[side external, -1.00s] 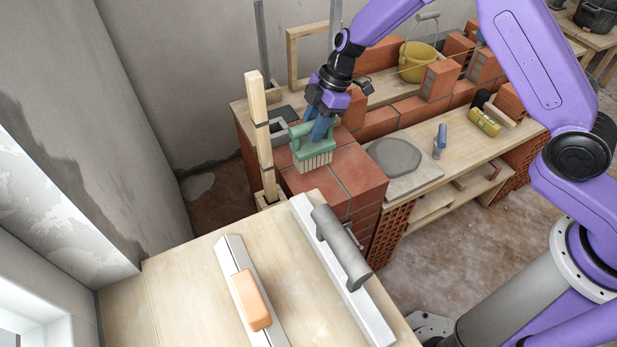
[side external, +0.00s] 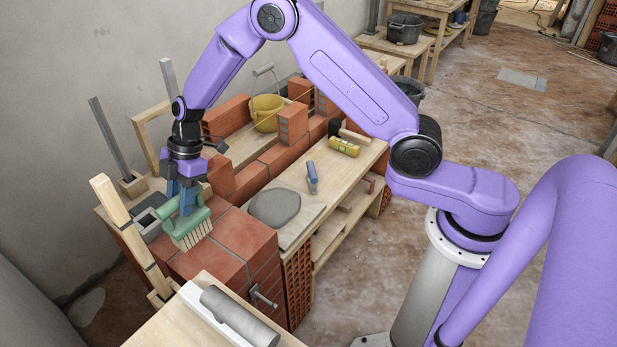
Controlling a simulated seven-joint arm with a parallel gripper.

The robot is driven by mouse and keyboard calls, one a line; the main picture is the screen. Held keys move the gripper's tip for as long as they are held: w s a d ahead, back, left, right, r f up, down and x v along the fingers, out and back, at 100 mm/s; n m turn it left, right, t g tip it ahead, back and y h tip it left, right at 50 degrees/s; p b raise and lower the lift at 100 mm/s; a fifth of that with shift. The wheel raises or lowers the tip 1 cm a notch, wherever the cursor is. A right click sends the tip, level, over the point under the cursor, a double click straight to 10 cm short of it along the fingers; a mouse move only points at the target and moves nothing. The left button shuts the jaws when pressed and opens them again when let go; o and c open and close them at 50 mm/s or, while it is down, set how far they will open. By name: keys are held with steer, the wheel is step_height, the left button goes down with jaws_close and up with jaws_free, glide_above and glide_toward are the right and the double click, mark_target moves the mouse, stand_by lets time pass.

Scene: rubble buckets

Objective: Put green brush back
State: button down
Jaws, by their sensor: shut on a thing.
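The green brush (side external: 195,221) has a green handle and block with pale bristles pointing down. My gripper (side external: 186,207) has its blue fingers shut on the brush's handle. The brush is over the left end of the red brick stack (side external: 243,236), beside the upright wooden post (side external: 128,228). I cannot tell whether the bristles touch the bricks. The fingers cover part of the handle.
A grey mortar slab (side external: 275,206) and a blue-handled tool (side external: 312,177) lie right of the stack. A yellow bucket (side external: 266,113) stands behind. A yellow level (side external: 344,147) lies on the bench. In front, a grey-handled float (side external: 238,315) rests on a board.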

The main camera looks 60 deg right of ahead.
step_height(320, 180, up, 3)
steer(key=shift+r, duration=0.15)
steer(key=w+d+m+t+h, duration=0.1)
steer(key=w+d+m, duration=0.2)
steer(key=d, duration=0.7)
steer(key=w+d+m+t, duration=0.1)
steer(key=w+d+m, duration=0.15)
steer(key=d, duration=0.75)
steer(key=w+d+m+t+h, duration=0.1)
steer(key=w+d+m, duration=0.25)
steer(key=d, duration=0.65)
steer(key=s+d+m+t+h, duration=0.1)
steer(key=s+d+m, duration=0.2)
steer(key=d, duration=0.6)
steer(key=s+d+m+h, duration=0.1)
steer(key=s+d+m, duration=0.15)
steer(key=d, duration=0.75)
steer(key=s+d+m+t+h, duration=0.15)
steer(key=d+m, duration=0.25)
steer(key=d, duration=0.5)
step_height(320, 180, down, 24)
steer(key=shift+s+g+y, duration=0.45)
steer(key=shift+f+n, duration=0.2)
steer(key=shift+n, duration=0.05)
